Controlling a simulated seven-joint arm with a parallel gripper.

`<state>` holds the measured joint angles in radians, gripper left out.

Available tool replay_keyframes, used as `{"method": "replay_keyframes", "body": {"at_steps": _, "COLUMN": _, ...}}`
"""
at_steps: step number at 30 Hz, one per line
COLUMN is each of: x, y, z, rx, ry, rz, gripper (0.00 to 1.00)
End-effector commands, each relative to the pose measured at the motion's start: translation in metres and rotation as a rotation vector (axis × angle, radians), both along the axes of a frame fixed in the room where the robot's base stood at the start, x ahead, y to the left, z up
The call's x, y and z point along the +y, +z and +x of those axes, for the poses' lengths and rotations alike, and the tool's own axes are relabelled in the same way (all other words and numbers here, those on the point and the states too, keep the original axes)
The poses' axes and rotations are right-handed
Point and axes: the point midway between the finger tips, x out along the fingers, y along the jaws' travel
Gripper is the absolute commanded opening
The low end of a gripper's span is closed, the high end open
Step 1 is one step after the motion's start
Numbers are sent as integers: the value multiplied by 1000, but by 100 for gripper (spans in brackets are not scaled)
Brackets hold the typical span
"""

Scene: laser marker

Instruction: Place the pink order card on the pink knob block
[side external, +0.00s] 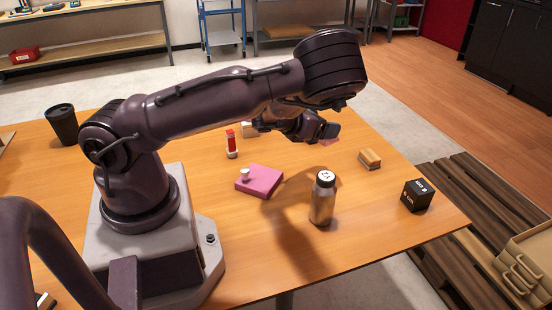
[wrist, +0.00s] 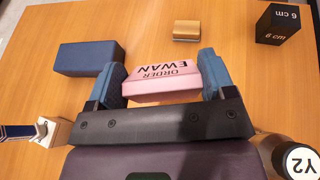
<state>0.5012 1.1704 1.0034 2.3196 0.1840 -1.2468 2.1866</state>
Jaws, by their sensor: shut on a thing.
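My gripper (wrist: 163,82) is shut on the pink order card (wrist: 162,84), which is lettered "ORDER EWAN" and sits between the two blue fingers. In the side external view a small part of the card (side external: 328,142) shows under my gripper, held above the table. The pink knob block (side external: 263,182) lies flat on the table in the side external view, left of and nearer the camera than my gripper. Its pale knob (side external: 244,174) stands at its left end. Nothing lies on its bare pink top. The block is not visible in the wrist view.
A steel bottle (side external: 322,198) stands right of the pink block. A wooden-topped block (side external: 370,159) and a black cube (side external: 416,195) are farther right. A red and white item (side external: 231,145) stands behind the pink block. A dark blue block (wrist: 90,58) lies left of the card.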

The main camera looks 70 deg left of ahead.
Motion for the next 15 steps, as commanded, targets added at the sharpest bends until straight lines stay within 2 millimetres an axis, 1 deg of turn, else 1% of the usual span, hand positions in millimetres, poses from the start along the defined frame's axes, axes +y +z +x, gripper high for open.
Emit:
{"method": "replay_keyframes", "body": {"at_steps": 1, "x": 0, "y": 7, "z": -2, "rx": -9, "ry": 64, "rz": -9, "gripper": 53}}
{"method": "replay_keyframes", "body": {"at_steps": 4, "x": 9, "y": 15, "z": -16, "rx": -6, "ry": 256, "rz": -16, "gripper": 53}}
{"method": "replay_keyframes", "body": {"at_steps": 9, "x": 21, "y": 11, "z": -50, "rx": 3, "ry": 517, "rz": -8, "gripper": 53}}
{"method": "replay_keyframes", "body": {"at_steps": 15, "x": 28, "y": 1, "z": -89, "rx": 8, "ry": 747, "rz": -2, "gripper": 53}}
